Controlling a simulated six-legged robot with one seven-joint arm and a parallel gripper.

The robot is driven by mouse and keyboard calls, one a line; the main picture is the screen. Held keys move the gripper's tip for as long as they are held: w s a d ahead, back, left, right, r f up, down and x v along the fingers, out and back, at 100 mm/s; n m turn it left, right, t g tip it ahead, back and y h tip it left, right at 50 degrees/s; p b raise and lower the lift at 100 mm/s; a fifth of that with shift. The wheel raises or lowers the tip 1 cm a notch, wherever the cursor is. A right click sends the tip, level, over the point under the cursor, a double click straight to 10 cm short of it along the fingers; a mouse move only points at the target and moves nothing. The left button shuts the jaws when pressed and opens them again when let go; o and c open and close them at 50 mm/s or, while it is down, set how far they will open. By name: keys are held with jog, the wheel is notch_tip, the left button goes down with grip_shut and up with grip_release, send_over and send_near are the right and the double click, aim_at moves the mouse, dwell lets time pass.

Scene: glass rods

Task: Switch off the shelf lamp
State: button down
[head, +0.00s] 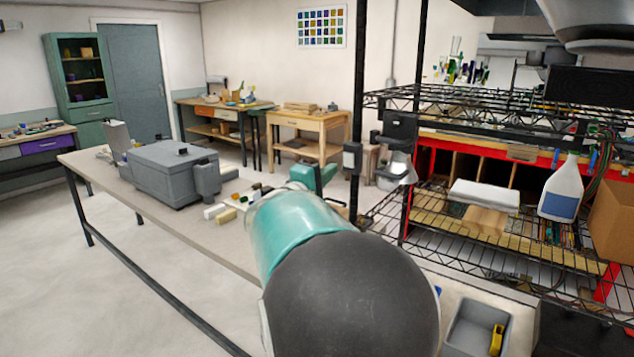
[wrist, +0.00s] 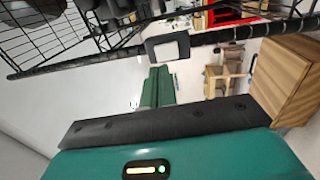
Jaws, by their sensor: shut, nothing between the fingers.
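A small dark box with a pale face (head: 352,157), which looks like a switch, is fixed to the black shelf post. It also shows in the wrist view (wrist: 168,49), on the dark post that crosses the picture. A pale metal shade (head: 397,168), probably the shelf lamp, hangs beside the rack; I cannot tell whether it is lit. My gripper (head: 316,177) is shut and empty, left of and slightly below the box in the head view. In the wrist view its green fingers (wrist: 158,72) point at the box; I cannot tell whether they touch it.
The black wire rack (head: 480,262) on the right holds a spray bottle (head: 562,188) and a folded white cloth (head: 484,195). A long table (head: 90,163) with a grey machine (head: 172,172) stands left. A wooden box (wrist: 288,80) is at the wrist view's right.

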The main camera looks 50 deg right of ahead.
aim_at(349, 156)
jog(key=d, duration=0.4)
jog(key=d+r, duration=0.1)
jog(key=d, duration=0.1)
jog(key=shift+w, duration=0.25)
